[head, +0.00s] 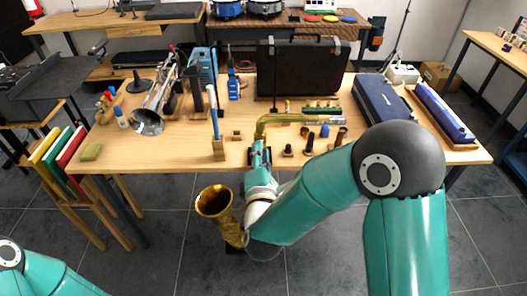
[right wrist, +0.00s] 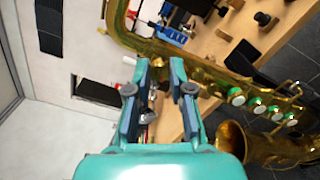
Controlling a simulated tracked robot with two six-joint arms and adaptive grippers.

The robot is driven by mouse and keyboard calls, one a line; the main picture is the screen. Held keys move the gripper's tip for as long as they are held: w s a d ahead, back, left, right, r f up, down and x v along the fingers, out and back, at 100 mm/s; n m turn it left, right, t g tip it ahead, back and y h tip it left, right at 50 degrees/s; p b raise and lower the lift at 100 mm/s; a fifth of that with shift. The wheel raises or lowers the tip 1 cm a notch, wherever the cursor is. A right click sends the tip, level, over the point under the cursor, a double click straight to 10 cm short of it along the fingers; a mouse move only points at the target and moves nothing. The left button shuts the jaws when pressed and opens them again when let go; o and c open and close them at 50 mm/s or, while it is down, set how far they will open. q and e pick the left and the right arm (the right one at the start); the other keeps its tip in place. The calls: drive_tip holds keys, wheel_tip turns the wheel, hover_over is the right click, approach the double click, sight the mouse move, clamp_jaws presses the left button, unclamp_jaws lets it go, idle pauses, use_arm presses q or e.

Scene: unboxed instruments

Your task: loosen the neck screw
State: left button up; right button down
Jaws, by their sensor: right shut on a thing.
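A brass saxophone stands at the table's front edge; its flared bell (head: 214,201) shows below the edge in the head view. Its curved neck (head: 285,119) reaches right over the tabletop. In the right wrist view the neck (right wrist: 122,32) runs across the top and the keyed body (right wrist: 262,92) goes to the right. My right gripper (head: 259,148) is at the neck joint, and its fingertips (right wrist: 160,66) are close together there. It is shut on the neck screw, which is mostly hidden between the fingers. Of my left arm only links show at the lower left; its gripper is out of view.
The wooden table (head: 130,152) holds a trumpet (head: 152,112), a blue spray bottle (head: 233,86), a black case (head: 303,69) and a blue case (head: 384,104). Small dark pegs (head: 309,143) stand right of my gripper. The floor left of the bell is clear.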

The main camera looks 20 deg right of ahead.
drive_tip(key=shift+f+n, duration=0.3)
drive_tip(key=shift+f, duration=0.1)
drive_tip(key=c, duration=1)
unclamp_jaws()
drive_tip(key=shift+r, duration=0.1)
drive_tip(key=shift+c, duration=0.2)
drive_tip(key=shift+r, duration=0.1)
drive_tip(key=shift+r, duration=0.1)
wheel_tip(320, 180, up, 10)
drive_tip(key=shift+f, duration=0.15)
